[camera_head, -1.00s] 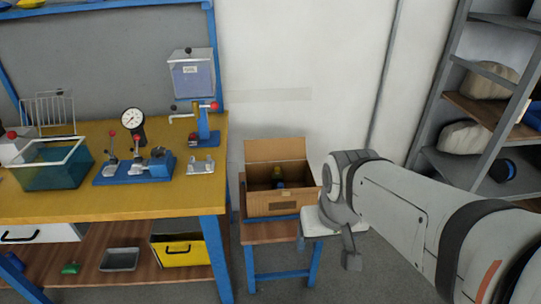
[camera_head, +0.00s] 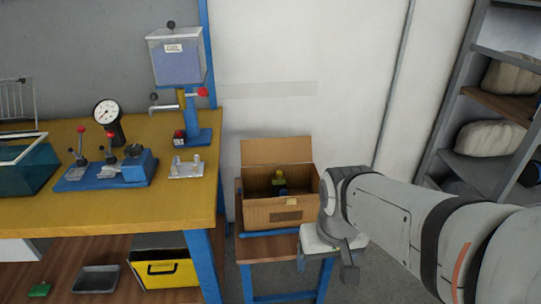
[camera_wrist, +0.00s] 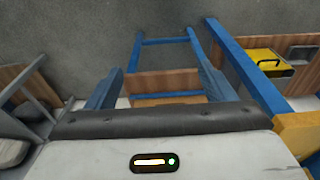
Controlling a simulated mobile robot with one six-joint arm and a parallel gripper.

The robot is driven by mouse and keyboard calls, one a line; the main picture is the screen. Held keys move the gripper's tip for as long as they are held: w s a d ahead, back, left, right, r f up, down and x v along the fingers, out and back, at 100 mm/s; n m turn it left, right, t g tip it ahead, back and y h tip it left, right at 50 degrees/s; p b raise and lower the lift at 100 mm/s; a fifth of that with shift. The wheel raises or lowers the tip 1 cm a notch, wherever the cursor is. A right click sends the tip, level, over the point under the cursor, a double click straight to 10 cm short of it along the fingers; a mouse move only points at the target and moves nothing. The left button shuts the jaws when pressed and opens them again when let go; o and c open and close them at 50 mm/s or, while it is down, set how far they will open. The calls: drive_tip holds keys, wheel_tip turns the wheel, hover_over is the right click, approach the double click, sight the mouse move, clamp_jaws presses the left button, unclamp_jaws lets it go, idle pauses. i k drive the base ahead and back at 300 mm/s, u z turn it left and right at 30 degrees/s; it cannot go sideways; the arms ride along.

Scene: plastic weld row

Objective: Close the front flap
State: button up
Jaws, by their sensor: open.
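An open cardboard box (camera_head: 285,219) stands on a small wood-topped, blue-framed stand (camera_head: 268,248). Its back flap (camera_head: 275,151) stands up and leans backward. My gripper (camera_head: 325,262) points down, open and empty, at the box's front right corner in the picture. Its body overlaps that corner in the head view, so contact cannot be told. The wrist view shows blue stand legs (camera_wrist: 165,41) and a brown panel beyond my gripper.
A yellow-topped workbench (camera_head: 130,208) with blue legs stands left of the stand, holding a dial gauge (camera_head: 108,112) and blue fixtures. A yellow bin (camera_head: 166,270) sits on its lower shelf. A grey rack (camera_head: 490,165) with sacks stands at the right. The wall is close behind the box.

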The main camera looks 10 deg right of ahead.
sight(287, 201)
drive_tip(key=u, duration=1.5)
drive_tip(key=k, duration=1.35)
drive_tip(key=z, duration=0.8)
drive_tip(key=i, duration=1.05)
drive_tip(key=z, duration=0.05)
